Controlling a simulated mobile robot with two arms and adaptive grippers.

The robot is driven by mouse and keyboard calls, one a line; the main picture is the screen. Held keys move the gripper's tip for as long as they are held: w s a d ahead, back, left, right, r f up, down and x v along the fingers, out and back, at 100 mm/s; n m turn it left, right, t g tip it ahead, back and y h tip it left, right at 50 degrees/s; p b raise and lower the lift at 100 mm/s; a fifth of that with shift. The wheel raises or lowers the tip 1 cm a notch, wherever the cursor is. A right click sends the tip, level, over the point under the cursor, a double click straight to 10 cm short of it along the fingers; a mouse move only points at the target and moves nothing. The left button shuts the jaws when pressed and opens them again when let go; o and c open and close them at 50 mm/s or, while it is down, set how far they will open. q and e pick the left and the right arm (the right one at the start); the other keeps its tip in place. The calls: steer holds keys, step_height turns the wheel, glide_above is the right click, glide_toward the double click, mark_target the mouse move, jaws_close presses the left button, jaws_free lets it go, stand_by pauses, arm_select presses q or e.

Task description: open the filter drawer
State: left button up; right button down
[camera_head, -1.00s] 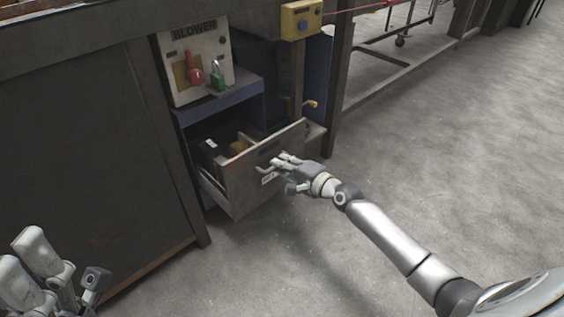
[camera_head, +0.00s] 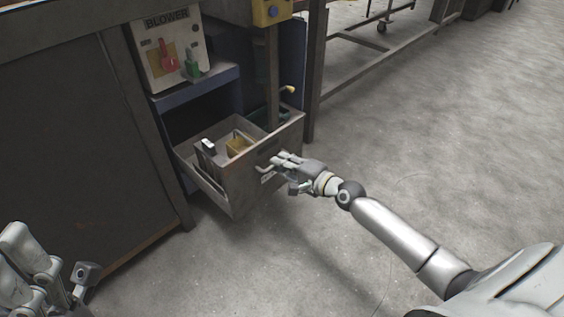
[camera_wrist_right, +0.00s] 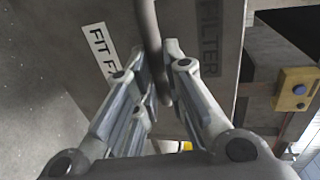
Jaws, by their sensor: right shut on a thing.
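The filter drawer (camera_head: 238,190) is a grey box pulled well out of the cabinet, with several dark and yellowish things inside. My right gripper (camera_head: 278,165) is at its front panel, shut on the bar handle (camera_head: 264,169). In the right wrist view, the fingers of my right gripper (camera_wrist_right: 158,85) close around the grey curved handle (camera_wrist_right: 150,40), beside a white label and the word FILTER on the panel. My left gripper (camera_head: 40,270) is at the lower left corner, away from the drawer, partly cut off; its jaw state is unclear.
Above the drawer is a BLOWER panel (camera_head: 170,52) with a red lock and a green padlock (camera_head: 191,68). A yellow box with a blue button (camera_head: 271,10) is above right. A dark cabinet side (camera_head: 80,150) stands at left. The concrete floor at right is clear.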

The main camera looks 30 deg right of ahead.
steer(key=c, duration=1.5)
jaws_free()
steer(key=v, duration=1.2)
